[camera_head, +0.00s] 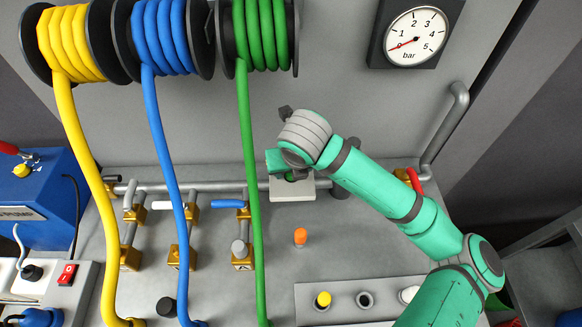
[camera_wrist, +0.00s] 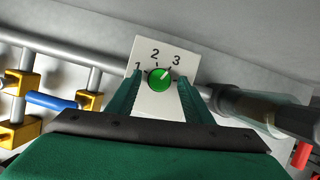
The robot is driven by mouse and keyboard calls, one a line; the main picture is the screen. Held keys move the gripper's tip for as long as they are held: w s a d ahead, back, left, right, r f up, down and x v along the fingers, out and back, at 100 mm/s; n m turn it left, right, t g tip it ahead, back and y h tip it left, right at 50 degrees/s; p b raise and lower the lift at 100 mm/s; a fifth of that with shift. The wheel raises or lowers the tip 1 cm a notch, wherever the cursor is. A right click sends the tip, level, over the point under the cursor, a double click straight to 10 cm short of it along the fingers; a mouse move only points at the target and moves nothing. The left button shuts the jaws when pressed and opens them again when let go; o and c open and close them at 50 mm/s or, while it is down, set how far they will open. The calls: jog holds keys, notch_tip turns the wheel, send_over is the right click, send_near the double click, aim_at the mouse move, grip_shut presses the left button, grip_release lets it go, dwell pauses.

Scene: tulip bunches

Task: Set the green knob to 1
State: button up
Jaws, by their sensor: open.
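The green knob (camera_wrist: 160,79) sits on a white plate (camera_wrist: 150,105) marked 1, 2 and 3. The knob's white mark points up and right, toward the 3. In the head view the plate (camera_head: 293,190) shows below my gripper (camera_head: 283,160), and the knob is mostly hidden. In the wrist view my gripper (camera_wrist: 159,82) is open. Its two green fingers reach toward the plate, one on each side of the knob. The knob stands between the fingertips, with no clear contact on either side.
A grey pipe (camera_head: 225,187) with brass valves runs left of the plate. Yellow, blue and green hoses (camera_head: 250,150) hang from reels, the green one close left of my gripper. A pressure gauge (camera_head: 415,37) reads about 0. An orange peg (camera_head: 300,236) stands in front.

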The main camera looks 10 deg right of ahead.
jog(key=c, duration=1.1)
jog(key=shift+o, duration=0.2)
jog(key=shift+w+n, duration=0.1)
jog(key=shift+n, duration=0.2)
jog(key=n, duration=0.1)
jog(key=n+y, duration=0.1)
jog(key=shift+d+n, duration=0.3)
jog(key=n+y, duration=0.1)
jog(key=n, duration=0.2)
jog(key=n+g+y, duration=0.1)
jog(key=n, duration=0.2)
jog(key=shift+w+d, duration=0.1)
jog(key=shift+d, duration=0.05)
jog(key=n+g, duration=0.1)
jog(key=n, duration=0.2)
jog(key=n+g+y, duration=0.1)
jog(key=n, duration=0.1)
jog(key=shift+w+n, duration=0.15)
jog(key=shift+n, duration=0.25)
jog(key=n+g, duration=0.1)
jog(key=n, duration=0.1)
jog(key=n+g, duration=0.1)
jog(key=n, duration=0.1)
jog(key=shift+w+d+n+y, duration=0.1)
jog(key=shift+w+n+y, duration=0.1)
jog(key=shift+n+y, duration=0.15)
jog(key=shift+n, duration=0.25)
